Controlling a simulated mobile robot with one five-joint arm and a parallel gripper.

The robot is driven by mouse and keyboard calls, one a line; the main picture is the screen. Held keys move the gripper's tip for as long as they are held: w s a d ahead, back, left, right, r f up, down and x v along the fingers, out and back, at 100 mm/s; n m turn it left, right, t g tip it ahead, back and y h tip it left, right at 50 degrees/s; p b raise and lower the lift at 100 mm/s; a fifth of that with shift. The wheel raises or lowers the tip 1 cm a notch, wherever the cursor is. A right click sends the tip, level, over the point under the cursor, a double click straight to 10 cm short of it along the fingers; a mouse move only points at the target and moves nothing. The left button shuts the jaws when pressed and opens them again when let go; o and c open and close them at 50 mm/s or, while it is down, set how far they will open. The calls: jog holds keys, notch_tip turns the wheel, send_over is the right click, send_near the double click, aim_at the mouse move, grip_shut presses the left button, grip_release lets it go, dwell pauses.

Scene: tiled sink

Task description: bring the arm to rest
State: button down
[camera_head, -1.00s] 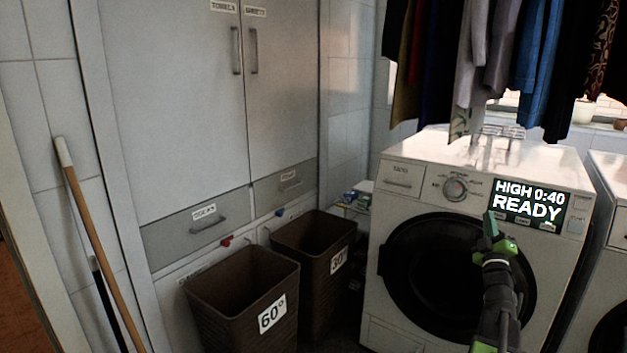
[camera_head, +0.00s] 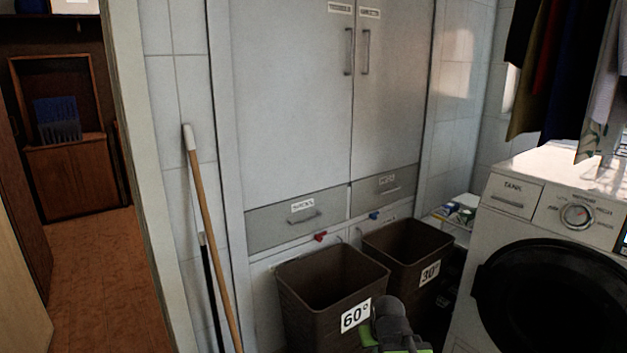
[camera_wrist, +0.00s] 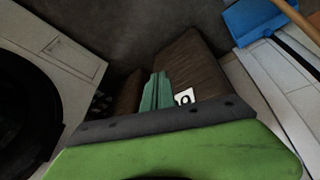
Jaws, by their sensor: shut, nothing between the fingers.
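My gripper shows in the wrist view (camera_wrist: 158,90) with its teal fingers together and nothing between them, behind the green and grey gripper body. In the head view only a grey and green part of my arm shows at the bottom edge, in front of the bins; the fingers cannot be made out there. In the wrist view the fingers point toward the brown 60° bin (camera_wrist: 190,65), which also shows in the head view (camera_head: 300,300). I cannot tell the gap between them.
The brown 30° bin (camera_head: 405,245) stands beside the 60° bin, before a grey cabinet (camera_head: 290,120). A washing machine (camera_head: 520,210) is at right. A wooden-handled pole (camera_head: 208,225) leans on the tiles. A doorway with clear orange floor (camera_head: 95,270) is at left.

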jog(key=s+a+m+g+p, duration=0.1)
jog(key=s+g+p, duration=0.1)
jog(key=s+g, duration=0.5)
notch_tip(320, 180, up, 30)
jog(key=s+t+p, duration=0.2)
jog(key=p, duration=2.7)
jog(key=shift+a+t+y, duration=0.15)
jog(key=shift+t+y, duration=0.15)
jog(key=shift+s+f, duration=0.1)
